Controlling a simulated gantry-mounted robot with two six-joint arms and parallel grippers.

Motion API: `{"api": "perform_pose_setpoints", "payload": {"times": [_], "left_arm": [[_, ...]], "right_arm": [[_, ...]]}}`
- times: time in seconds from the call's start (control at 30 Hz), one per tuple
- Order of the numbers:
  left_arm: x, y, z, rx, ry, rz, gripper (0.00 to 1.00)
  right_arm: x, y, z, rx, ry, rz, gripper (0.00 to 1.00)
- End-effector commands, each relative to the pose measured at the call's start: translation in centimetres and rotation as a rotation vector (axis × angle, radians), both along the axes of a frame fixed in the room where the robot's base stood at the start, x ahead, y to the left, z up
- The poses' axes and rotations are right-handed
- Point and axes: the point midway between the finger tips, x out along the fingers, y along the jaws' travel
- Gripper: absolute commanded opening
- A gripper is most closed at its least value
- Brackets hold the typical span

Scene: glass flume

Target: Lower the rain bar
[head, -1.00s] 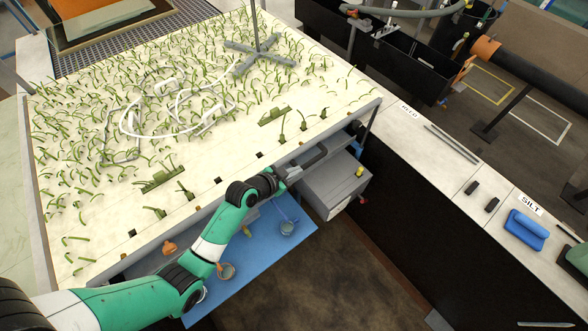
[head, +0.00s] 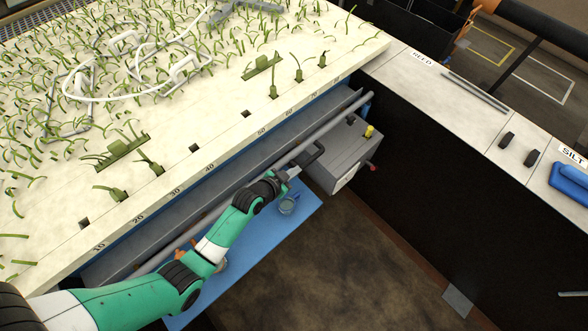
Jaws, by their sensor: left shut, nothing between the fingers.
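A long grey bar (head: 205,222) runs slantwise along the front of the planted bed, over a grey trough; I take it for the rain bar, though the view does not confirm this. My left gripper (head: 313,155) is shut and empty, just on the near side of the bar's right half. I cannot tell whether it touches the bar. My green and white arm hides part of the blue shelf below. The right gripper is not in view.
The planted bed (head: 205,120) has a numbered front edge. A grey box (head: 338,165) with a yellow knob stands close right of the gripper. Open floor (head: 350,260) is at the lower right.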

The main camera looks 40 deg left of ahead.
Motion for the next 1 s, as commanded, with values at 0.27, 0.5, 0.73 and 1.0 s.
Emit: {"api": "perform_pose_setpoints", "payload": {"times": [0.27,0.5,0.73,1.0], "left_arm": [[0.0,0.0,-2.9,-0.001,0.0,-0.001,0.0],[-0.1,0.0,-3.1,-0.002,0.007,0.0,0.0],[-0.3,0.0,-3.2,-0.003,0.012,0.0,0.0],[-0.5,-0.7,1.3,-0.002,0.001,-0.005,0.0]], "right_arm": [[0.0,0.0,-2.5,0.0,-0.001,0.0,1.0],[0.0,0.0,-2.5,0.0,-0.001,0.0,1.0],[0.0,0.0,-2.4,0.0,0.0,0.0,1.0],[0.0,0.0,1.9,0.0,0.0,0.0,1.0]]}}
